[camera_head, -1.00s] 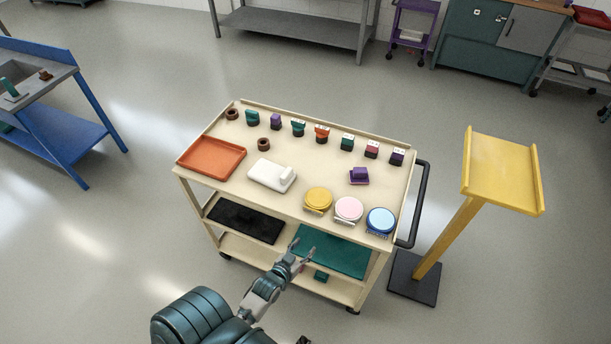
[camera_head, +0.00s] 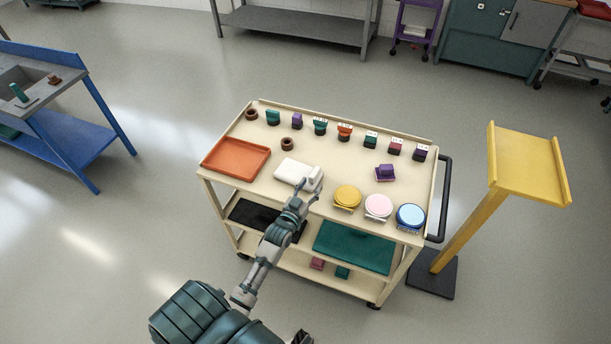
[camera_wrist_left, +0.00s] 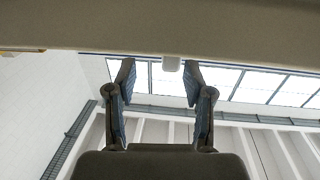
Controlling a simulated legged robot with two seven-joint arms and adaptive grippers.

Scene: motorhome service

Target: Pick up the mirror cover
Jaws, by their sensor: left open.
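A white mirror cover (camera_head: 290,172), a flat rounded block with a raised part at its right end, lies on the top of the cream cart (camera_head: 330,165), near the front edge. My left gripper (camera_head: 309,192) is at the cart's front edge, close to the cover's raised right end. Its fingers are apart with nothing between them; whether they touch the cover cannot be told. My right gripper cannot be made out.
An orange tray (camera_head: 236,156) is left of the cover. Yellow (camera_head: 347,195), pink (camera_head: 378,205) and blue (camera_head: 410,214) round pieces stand to the right, with a purple piece (camera_head: 385,172) behind. Several small blocks line the back. A yellow stand (camera_head: 530,165) is beyond the cart handle (camera_head: 446,200).

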